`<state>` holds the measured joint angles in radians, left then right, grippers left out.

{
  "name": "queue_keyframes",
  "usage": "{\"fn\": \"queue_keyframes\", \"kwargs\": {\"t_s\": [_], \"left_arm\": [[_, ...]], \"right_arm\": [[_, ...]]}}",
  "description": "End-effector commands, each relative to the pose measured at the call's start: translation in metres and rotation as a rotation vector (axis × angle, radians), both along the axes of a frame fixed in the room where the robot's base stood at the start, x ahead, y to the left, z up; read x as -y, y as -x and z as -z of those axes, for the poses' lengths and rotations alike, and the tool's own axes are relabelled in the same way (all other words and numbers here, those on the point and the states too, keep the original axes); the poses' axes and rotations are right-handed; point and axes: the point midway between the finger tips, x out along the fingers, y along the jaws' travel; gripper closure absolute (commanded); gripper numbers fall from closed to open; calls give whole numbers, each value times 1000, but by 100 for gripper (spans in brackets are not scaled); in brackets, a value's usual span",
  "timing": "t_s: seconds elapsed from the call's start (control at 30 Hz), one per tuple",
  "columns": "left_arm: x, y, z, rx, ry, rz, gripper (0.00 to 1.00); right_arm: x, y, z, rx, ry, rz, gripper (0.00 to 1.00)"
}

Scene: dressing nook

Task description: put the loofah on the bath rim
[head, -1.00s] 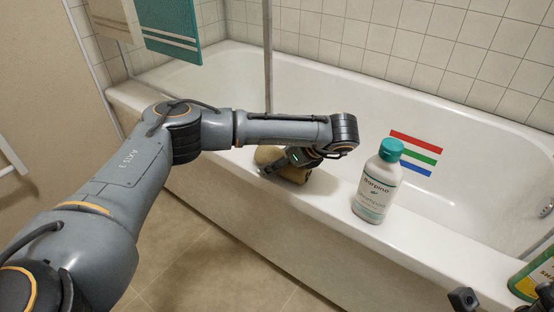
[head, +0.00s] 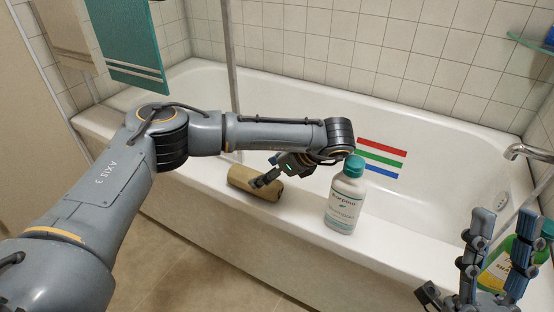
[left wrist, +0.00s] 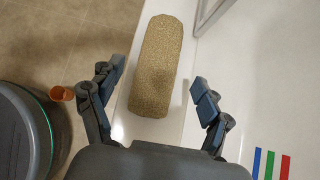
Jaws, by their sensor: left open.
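The loofah (head: 246,186), a tan fibrous cylinder, lies on its side on the front bath rim (head: 200,168). It also shows in the left wrist view (left wrist: 157,62), lying lengthwise on the white rim. My left gripper (head: 265,181) is open, close by the loofah's right end in the head view and partly covering it. In the left wrist view its fingers (left wrist: 157,78) stand apart on either side of the loofah's near part, with gaps to it. My right gripper (head: 503,222) is at the lower right, fingers spread, empty, in front of the rim.
A white bottle (head: 344,205) with a teal cap stands on the rim right of the loofah. A green and yellow bottle (head: 497,270) is partly hidden behind my right gripper. A teal towel (head: 128,45) hangs at left. An orange cup (left wrist: 62,93) is on the floor.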

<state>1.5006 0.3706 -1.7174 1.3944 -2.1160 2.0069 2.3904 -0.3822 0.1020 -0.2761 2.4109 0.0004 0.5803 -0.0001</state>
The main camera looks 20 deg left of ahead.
Motion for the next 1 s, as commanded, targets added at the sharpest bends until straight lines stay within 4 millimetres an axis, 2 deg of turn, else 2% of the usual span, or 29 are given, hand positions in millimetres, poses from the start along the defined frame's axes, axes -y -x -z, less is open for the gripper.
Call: {"fn": "queue_keyframes", "kwargs": {"t_s": [0.03, 0.2, 0.4, 0.6, 1.0], "left_arm": [[5, 0, -7, 2, -1, 2, 22], [16, 2, -18, 2, -1, 3, 22], [26, 3, -27, 2, 0, 2, 22], [30, 4, -30, 0, 0, 1, 22], [30, 4, -30, 1, 0, 1, 22]], "right_arm": [[-2, -9, 2, -52, 17, 2, 60], [-6, -35, 21, -225, 69, 12, 60], [-8, -53, 41, -366, 111, 19, 60], [-9, -59, 50, -419, 127, 22, 60], [-9, -60, 50, -422, 128, 22, 60]]}}
